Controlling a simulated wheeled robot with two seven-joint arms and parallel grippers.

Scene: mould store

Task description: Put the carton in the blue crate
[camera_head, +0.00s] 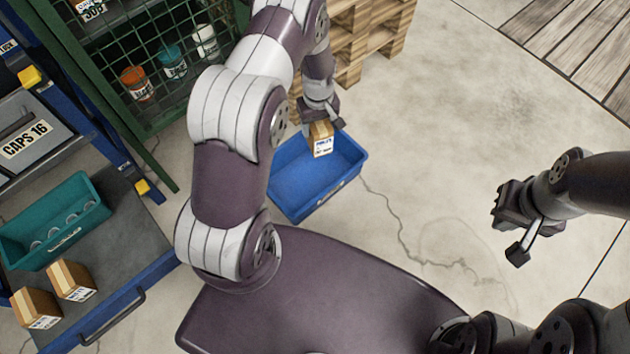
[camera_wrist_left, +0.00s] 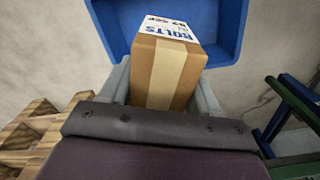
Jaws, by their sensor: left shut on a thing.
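A small brown carton (camera_head: 322,139) with a white and blue label is in my left gripper (camera_head: 321,118), which is shut on it. The blue crate (camera_head: 290,198) stands on the floor, and in the head view the carton appears over its far part. In the left wrist view the carton (camera_wrist_left: 166,72) sits between the two fingers (camera_wrist_left: 160,95), its label reading BOLTS, with the blue crate (camera_wrist_left: 228,42) beyond it. The crate's visible floor is empty. My right gripper (camera_head: 508,222) is over bare floor at the right; its jaws look apart with nothing between them.
Wooden pallets (camera_head: 375,30) stand behind the crate. A green mesh cage (camera_head: 150,55) holds several jars at the upper left. A blue-framed cart (camera_head: 120,240) at the left carries a teal bin (camera_head: 40,225) and two more cartons (camera_head: 70,278). Floor right of the crate is clear.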

